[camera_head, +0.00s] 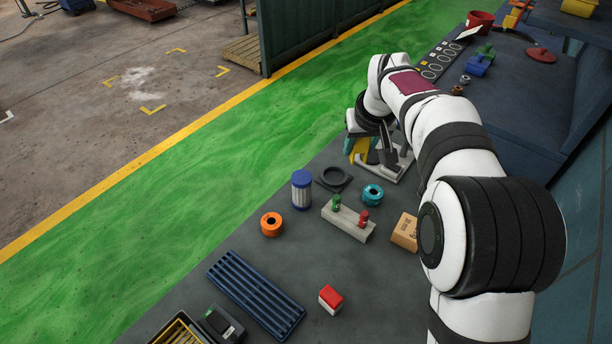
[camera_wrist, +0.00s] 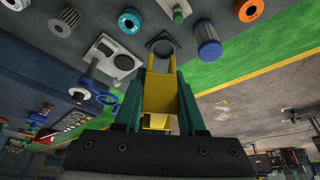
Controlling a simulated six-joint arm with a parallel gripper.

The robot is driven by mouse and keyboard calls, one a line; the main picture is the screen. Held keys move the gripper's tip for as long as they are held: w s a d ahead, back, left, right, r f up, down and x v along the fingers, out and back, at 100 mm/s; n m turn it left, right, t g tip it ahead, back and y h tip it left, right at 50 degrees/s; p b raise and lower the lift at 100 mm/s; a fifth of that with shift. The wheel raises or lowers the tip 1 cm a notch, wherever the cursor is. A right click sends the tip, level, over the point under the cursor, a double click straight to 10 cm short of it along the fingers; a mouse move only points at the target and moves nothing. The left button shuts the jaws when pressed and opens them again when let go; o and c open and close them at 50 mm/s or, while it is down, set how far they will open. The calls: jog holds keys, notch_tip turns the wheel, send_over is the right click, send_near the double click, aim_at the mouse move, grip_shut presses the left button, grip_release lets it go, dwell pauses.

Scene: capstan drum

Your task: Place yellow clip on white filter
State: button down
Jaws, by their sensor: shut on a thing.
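My gripper (camera_wrist: 160,92) is shut on the yellow clip (camera_wrist: 158,95), which sits between its two teal fingers in the wrist view. In the head view the clip (camera_head: 360,151) shows as a yellow piece under my wrist, partly hidden, above the bench near a pale plate. I cannot be sure which part is the white filter. A pale ribbed cylinder (camera_wrist: 66,21) lies at the upper left of the wrist view and is not clear in the head view. A blue-and-white cylinder (camera_head: 302,188) stands upright left of my gripper; it also shows in the wrist view (camera_wrist: 207,42).
Close by are a teal ring part (camera_head: 372,194), a grey block (camera_head: 347,222) with green and red pegs, an orange part (camera_head: 271,224) and a cardboard box (camera_head: 405,232).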

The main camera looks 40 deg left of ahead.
send_over(301, 174)
jog(key=d, duration=0.1)
jog(key=f, duration=0.4)
jog(key=s+f, duration=0.1)
jog(key=f, duration=0.1)
jog(key=shift+d+f, duration=0.2)
jog(key=shift+f, duration=0.05)
jog(key=shift+a+f, duration=0.15)
jog(key=shift+f, duration=2)
jog(key=shift+f, duration=0.1)
jog(key=c, duration=0.5)
grip_release()
